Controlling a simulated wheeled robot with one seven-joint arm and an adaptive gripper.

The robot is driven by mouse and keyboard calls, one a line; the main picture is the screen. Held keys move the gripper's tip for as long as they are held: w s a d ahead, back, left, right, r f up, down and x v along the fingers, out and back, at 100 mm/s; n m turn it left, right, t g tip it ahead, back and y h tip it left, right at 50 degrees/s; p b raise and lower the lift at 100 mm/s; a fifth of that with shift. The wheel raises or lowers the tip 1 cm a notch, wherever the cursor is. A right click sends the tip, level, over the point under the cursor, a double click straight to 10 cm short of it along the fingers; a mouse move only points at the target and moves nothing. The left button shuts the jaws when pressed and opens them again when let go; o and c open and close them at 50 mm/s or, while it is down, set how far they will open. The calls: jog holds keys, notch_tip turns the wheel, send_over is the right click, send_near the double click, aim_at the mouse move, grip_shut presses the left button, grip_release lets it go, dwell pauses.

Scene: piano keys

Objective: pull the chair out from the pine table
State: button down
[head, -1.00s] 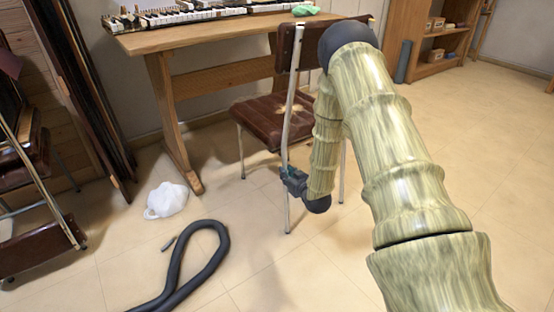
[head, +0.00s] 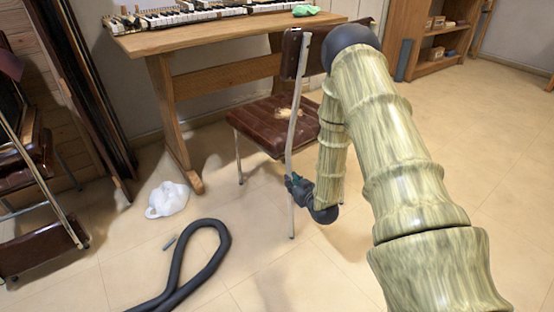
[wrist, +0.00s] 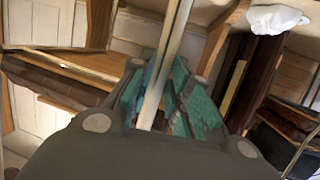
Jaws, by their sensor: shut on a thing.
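The chair (head: 262,128) has a brown padded seat, a brown backrest and pale metal legs. It stands upright at the front right of the pine table (head: 160,42), and the seat's far edge is close to the table's support. My gripper (head: 296,187) is shut on the lower part of the chair's near metal leg. In the wrist view the leg (wrist: 172,50) runs between the green-padded fingers of my gripper (wrist: 158,100). My arm hides the right side of the seat and part of the backrest.
A white bag (head: 167,200) and a dark hose (head: 185,262) lie on the floor to the left. Piano keys (head: 190,15) and a green cloth (head: 305,10) are on the table. A shelf (head: 436,42) stands at the back right. The floor between shelf and arm is clear.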

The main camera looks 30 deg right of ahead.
jog(key=shift+s+f, duration=0.1)
jog(key=shift+s, duration=0.15)
jog(key=shift+s+a+p, duration=0.2)
jog(key=shift+s+p, duration=0.25)
jog(key=shift+s, duration=0.65)
jog(key=shift+s+a+p, duration=0.2)
jog(key=shift+s+p, duration=0.25)
jog(key=shift+s, duration=0.65)
jog(key=c, duration=2.2)
grip_release()
jog(key=o, duration=1.2)
jog(key=shift+c, duration=0.2)
jog(key=s+a+p, duration=0.1)
jog(key=s+p, duration=0.2)
jog(key=s, duration=0.7)
jog(key=shift+a, duration=0.2)
